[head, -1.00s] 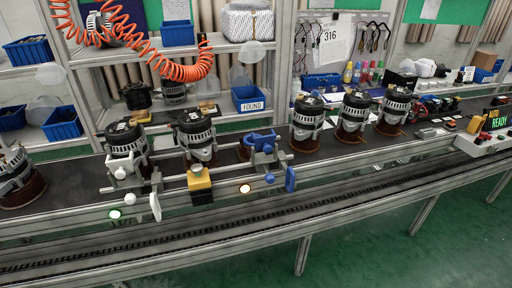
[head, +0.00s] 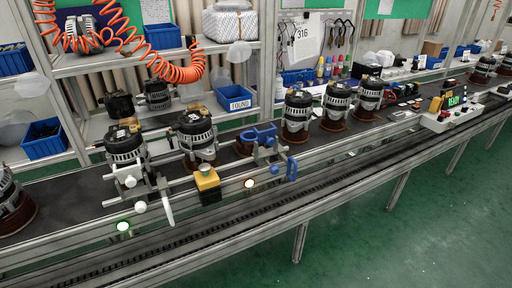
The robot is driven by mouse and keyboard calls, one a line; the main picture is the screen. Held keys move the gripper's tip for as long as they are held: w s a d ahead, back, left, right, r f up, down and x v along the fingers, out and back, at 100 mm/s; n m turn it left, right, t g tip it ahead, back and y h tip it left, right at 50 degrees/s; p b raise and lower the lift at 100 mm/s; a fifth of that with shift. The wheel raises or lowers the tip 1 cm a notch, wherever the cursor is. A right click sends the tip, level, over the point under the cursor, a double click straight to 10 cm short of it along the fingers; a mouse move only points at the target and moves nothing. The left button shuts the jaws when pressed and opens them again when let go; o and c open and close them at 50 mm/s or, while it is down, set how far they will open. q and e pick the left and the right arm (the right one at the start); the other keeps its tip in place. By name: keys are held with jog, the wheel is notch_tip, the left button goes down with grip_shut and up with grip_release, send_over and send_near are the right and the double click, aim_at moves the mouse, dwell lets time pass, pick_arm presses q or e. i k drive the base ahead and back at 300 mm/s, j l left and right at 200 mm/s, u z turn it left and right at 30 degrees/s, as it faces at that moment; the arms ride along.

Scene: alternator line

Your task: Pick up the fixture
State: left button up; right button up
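No thing in view is labelled as the fixture. A blue clamp-like part (head: 260,134) sits at the front edge of the conveyor, with a blue handle (head: 292,169) at its right. A similar white and grey clamp-like part (head: 128,178) is at the left, beside an alternator (head: 125,146), with a white handle (head: 168,208). Metal rails run between the two. Another alternator (head: 196,134) stands behind the yellow block. Neither of my grippers is in view.
Several alternators stand on brown bases along the conveyor (head: 75,192), one of them here (head: 298,112). A control box (head: 450,116) reads READY at the right. Shelves with blue bins (head: 45,138) stand behind. Green floor (head: 400,235) is clear at the front right.

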aim_at(245, 150)
jog(key=k+j+z, duration=0.1)
jog(key=j+z, duration=0.15)
jog(key=j, duration=0.15)
jog(key=i+l+u, duration=0.1)
jog(key=i+l, duration=0.15)
jog(key=i+l+u, duration=0.1)
jog(key=l, duration=0.25)
jog(key=i+l+u, duration=0.1)
jog(key=i+l, duration=0.25)
jog(key=i+l+u, duration=0.1)
jog(key=l, duration=0.25)
jog(key=i+l+u, duration=0.1)
jog(key=i+l, duration=0.15)
jog(key=i+l+u, duration=0.1)
jog(key=l, duration=0.4)
jog(key=i, duration=0.1)
